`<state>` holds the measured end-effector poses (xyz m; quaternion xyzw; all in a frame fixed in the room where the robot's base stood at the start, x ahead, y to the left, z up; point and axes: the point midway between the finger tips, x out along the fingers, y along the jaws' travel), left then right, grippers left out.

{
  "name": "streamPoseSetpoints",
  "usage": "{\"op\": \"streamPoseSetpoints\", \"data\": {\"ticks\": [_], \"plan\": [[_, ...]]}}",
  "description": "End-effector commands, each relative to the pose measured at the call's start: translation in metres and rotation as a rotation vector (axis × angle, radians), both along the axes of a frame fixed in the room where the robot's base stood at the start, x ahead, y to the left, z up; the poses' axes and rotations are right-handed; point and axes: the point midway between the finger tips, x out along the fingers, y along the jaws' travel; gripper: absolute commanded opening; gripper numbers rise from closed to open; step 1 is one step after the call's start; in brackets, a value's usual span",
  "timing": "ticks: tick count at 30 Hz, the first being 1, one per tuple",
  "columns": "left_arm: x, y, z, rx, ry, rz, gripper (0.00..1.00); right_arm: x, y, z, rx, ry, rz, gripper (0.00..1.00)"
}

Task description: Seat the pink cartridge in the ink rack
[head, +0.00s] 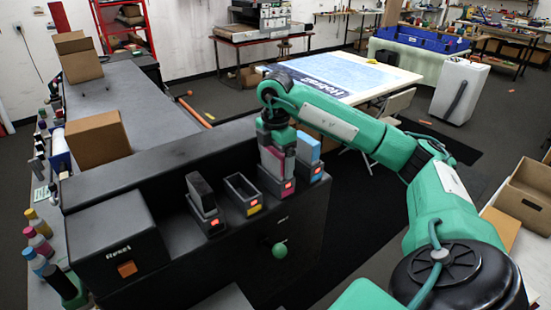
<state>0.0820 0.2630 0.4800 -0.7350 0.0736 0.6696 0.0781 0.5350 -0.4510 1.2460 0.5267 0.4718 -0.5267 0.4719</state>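The pink cartridge (271,160) stands upright at the pink-marked slot (277,185) of the ink rack, between the empty yellow-marked slot (242,188) and the blue cartridge (308,150). My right gripper (277,138) is at its top, its dark fingers closed about it from above. The fingertips are small here and partly merge with the cartridge. The cartridge's lower end is hidden by the slot's front, so how deep it sits cannot be told. A black cartridge (201,192) stands in the leftmost slot. My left gripper is not in view.
The dark printer body (170,255) carries the rack; a green knob (279,250) is on its front and a box marked Reset (115,245) at left. Ink bottles (40,240) line the left edge. Cardboard boxes (98,138) stand behind. My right arm spans the right side.

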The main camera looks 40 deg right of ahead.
Motion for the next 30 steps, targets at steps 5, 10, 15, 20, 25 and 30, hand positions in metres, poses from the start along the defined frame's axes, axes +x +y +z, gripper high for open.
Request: {"op": "streamPoseSetpoints", "data": {"ticks": [5, 10, 15, 20, 25, 30], "plan": [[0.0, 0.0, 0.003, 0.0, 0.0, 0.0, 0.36, 0.0, 0.0, 0.005, 0.0, 0.0, 0.0, 0.91], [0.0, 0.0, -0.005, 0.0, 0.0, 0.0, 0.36, 0.001, 0.0, 0.02, 0.001, -0.004, -0.001, 0.91], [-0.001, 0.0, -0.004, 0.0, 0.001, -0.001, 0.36, 0.001, 0.0, 0.047, -0.001, -0.004, 0.0, 0.91], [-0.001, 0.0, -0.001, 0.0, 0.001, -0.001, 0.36, 0.0, -0.001, 0.066, -0.001, -0.003, -0.001, 0.91], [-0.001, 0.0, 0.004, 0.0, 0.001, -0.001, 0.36, 0.001, 0.0, 0.086, 0.0, -0.004, 0.0, 0.91], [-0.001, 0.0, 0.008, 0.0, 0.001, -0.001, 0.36, 0.001, 0.0, 0.105, 0.0, -0.003, -0.001, 0.91]]}}
